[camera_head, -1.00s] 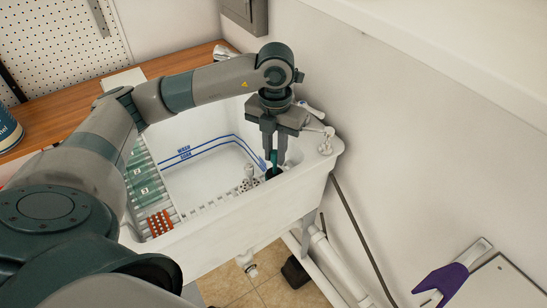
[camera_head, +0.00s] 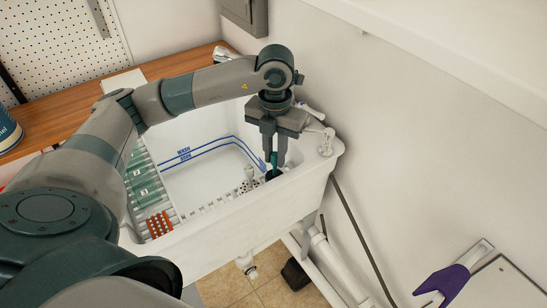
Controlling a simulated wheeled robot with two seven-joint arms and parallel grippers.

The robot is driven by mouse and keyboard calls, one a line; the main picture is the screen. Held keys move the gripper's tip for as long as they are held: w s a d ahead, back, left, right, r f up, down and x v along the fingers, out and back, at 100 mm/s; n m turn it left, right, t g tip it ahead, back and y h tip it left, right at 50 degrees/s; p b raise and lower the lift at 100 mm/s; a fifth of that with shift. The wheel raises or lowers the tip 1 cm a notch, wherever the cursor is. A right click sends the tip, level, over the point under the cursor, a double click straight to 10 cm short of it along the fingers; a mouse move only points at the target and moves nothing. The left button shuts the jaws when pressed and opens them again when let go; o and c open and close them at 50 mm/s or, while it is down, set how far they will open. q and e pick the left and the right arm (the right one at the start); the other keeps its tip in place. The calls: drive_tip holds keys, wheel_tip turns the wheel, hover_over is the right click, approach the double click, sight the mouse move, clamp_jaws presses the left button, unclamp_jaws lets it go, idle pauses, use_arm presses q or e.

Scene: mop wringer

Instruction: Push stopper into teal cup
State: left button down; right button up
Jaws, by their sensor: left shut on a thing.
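My left gripper (camera_head: 275,160) points straight down over the right end of the white sink. It is shut on a small teal-green piece (camera_head: 274,159), which shows between its fingers; I take it for the stopper. The lower end of the held piece is at or in this opening; I cannot tell how deep. I cannot make out a separate teal cup. My right gripper is not in view.
The white sink (camera_head: 240,218) has a ribbed drainboard with green numbered pads (camera_head: 146,186) and an orange-red rack (camera_head: 159,224) at left. A faucet (camera_head: 326,143) stands close right of the gripper. A wall is behind. A purple cloth-like item (camera_head: 445,284) is lower right.

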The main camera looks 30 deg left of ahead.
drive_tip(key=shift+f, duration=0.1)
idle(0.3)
use_arm(q)
drive_tip(key=c, duration=1.5)
unclamp_jaws()
drive_tip(key=shift+c, duration=0.2)
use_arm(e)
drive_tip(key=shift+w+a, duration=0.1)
use_arm(q)
wheel_tip(320, 180, up, 6)
drive_tip(key=shift+w+f+b, duration=0.1)
drive_tip(key=shift+f+b, duration=0.05)
drive_tip(key=shift+b, duration=0.65)
wheel_tip(320, 180, up, 4)
drive_tip(key=shift+r, duration=1.1)
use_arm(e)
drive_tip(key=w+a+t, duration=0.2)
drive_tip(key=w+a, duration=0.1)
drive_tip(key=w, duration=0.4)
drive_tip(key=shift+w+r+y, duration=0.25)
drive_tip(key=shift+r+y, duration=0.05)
